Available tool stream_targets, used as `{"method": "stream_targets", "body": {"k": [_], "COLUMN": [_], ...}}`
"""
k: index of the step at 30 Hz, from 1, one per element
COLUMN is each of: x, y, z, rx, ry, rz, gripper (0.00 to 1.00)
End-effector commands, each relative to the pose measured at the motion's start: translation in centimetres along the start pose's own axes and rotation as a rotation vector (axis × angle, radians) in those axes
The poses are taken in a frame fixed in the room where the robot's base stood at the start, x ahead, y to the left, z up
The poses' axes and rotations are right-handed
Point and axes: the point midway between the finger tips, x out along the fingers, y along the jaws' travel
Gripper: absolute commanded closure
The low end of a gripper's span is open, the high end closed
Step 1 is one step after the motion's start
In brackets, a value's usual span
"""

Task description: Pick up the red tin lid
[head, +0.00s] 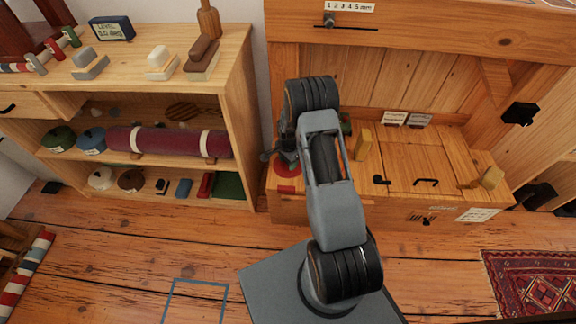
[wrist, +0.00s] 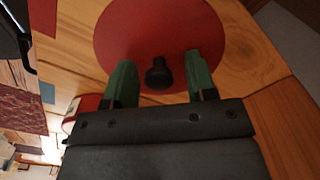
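The red tin lid (wrist: 150,25) is a flat red disc with a black knob (wrist: 158,74) at its middle. It lies on a wooden surface. In the head view the lid (head: 287,170) shows at the left end of the low wooden bench, partly hidden by my gripper and arm. My gripper (wrist: 159,62) is open over the lid, its two green fingertips on either side of the knob. Gaps show between each finger and the knob. I cannot tell whether the fingertips touch the lid.
A small red patch (head: 286,189) is in front of the lid on the bench (head: 400,200). A yellow block (head: 363,144) stands to its right. The open shelf unit (head: 236,110) rises close on the left. Wooden floor lies in front, with a patterned rug (head: 535,280) at right.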

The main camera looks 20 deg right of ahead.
Motion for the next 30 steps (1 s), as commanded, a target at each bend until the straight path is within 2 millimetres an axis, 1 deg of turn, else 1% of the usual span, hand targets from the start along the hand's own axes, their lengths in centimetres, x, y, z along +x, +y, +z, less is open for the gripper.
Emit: {"method": "stream_targets", "body": {"k": [1, 2, 14, 15, 23, 26, 29, 30], "x": [0.0, 0.0, 0.0, 0.0, -0.2, -0.9, -2.0, -2.7], "y": [0.0, 0.0, 0.0, 0.0, 0.0, 0.0, 0.0, 0.0], "z": [0.0, 0.0, 0.0, 0.0, 0.0, 0.0, 0.0, 0.0], "rx": [0.0, 0.0, 0.0, 0.0, 0.0, 0.0, 0.0, 0.0], "ry": [0.0, 0.0, 0.0, 0.0, 0.0, 0.0, 0.0, 0.0], "rz": [0.0, 0.0, 0.001, 0.0, 0.0, 0.0, 0.0, 0.0], "gripper": [0.53, 0.56, 0.95, 0.96, 0.96, 0.96, 0.96, 0.96]}}
